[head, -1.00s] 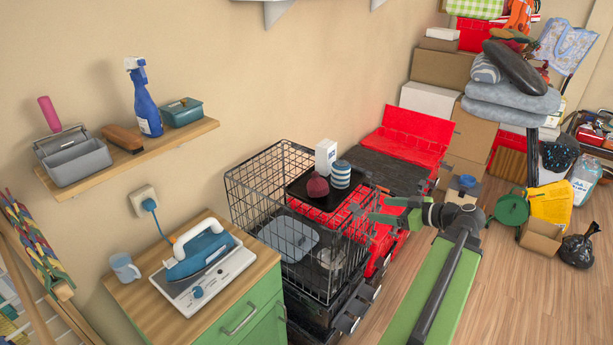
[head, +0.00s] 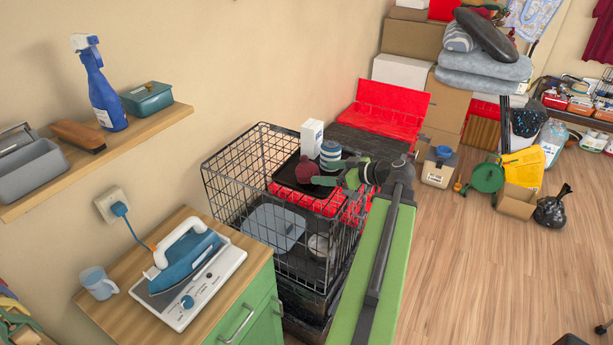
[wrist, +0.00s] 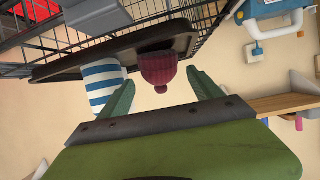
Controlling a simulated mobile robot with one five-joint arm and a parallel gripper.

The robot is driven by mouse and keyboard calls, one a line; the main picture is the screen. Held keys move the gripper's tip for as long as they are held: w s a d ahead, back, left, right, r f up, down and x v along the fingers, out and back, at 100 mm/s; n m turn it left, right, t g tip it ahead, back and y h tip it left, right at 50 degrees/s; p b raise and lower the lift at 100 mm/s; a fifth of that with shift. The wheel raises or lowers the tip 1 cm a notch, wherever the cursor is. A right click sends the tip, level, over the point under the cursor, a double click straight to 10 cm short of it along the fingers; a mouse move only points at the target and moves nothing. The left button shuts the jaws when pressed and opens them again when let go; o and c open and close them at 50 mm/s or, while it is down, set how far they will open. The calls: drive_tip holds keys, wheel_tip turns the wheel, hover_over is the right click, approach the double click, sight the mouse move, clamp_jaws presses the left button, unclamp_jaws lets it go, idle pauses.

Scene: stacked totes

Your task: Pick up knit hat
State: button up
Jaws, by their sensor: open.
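The knit hat (head: 306,168) is a small maroon knitted dome with a pompom on top. It sits on a dark tray (head: 286,178) at the top of a black wire crate (head: 232,198). In the wrist view, which looks upside down, the hat (wrist: 160,70) shows between and just beyond my fingertips. My gripper (head: 323,181) is open and empty, with its green fingers close to the hat's right side in the head view. I see no clear contact. In the wrist view my gripper (wrist: 160,78) has one finger on each side of the hat's line.
A blue-and-white striped jar (head: 330,155) and a white carton (head: 312,136) stand on the tray close behind the hat. A green cabinet (head: 243,308) with an iron (head: 183,258) stands at left. Open floor lies at right.

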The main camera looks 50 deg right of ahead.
sight(316, 172)
drive_tip(key=x, duration=0.3)
drive_tip(key=shift+w+f+b, duration=0.1)
drive_tip(key=shift+w+b, duration=0.2)
drive_tip(key=shift+b, duration=0.05)
drive_tip(key=b+x, duration=0.2)
drive_tip(key=x, duration=0.3)
drive_tip(key=shift+w+d, duration=0.1)
drive_tip(key=shift+w, duration=0.05)
drive_tip(key=c, duration=1.3)
wheel_tip(316, 172, up, 10)
drive_tip(key=p, duration=1)
drive_tip(key=shift+c, duration=0.2)
wheel_tip(316, 172, down, 7)
drive_tip(key=b, duration=0.7)
drive_tip(key=shift+f, duration=0.25)
drive_tip(key=shift+r, duration=0.25)
